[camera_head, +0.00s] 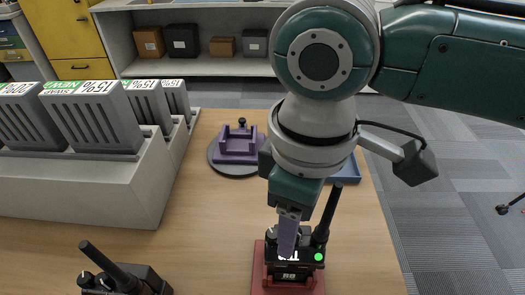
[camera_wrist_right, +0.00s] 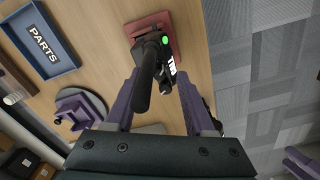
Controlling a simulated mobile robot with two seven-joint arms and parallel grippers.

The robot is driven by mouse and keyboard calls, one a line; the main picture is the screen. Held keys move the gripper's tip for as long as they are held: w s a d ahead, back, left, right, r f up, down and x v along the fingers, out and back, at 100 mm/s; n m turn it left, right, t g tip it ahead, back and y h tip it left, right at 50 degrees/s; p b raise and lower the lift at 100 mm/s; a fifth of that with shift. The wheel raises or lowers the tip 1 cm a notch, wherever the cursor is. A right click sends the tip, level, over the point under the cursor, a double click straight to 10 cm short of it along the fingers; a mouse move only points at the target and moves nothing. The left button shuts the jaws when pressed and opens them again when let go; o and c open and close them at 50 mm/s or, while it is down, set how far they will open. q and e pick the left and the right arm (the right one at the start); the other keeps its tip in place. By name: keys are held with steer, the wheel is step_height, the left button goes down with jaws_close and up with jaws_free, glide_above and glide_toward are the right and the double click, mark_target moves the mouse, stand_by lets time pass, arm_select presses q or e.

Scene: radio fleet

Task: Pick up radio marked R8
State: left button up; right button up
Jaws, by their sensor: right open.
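In the right wrist view the radio (camera_wrist_right: 148,72) lies ahead of and between my purple fingers, on the red base (camera_wrist_right: 178,42). My right gripper (camera_head: 288,238) is directly over the radio, pointing down. It is open; in the right wrist view its fingers (camera_wrist_right: 162,92) are spread either side of the radio, with no grip seen. My left gripper is not in view.
Another black radio (camera_head: 125,280) lies at the lower left. A grey rack (camera_head: 100,190) of battery packs fills the left. A purple cradle (camera_head: 238,145) on a dark disc stands behind. A blue PARTS tray (camera_wrist_right: 42,42) is beside it. The wooden table (camera_head: 200,225) is clear between.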

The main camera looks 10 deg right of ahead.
steer(key=shift+f, duration=0.65)
jaws_close()
stand_by(0.9)
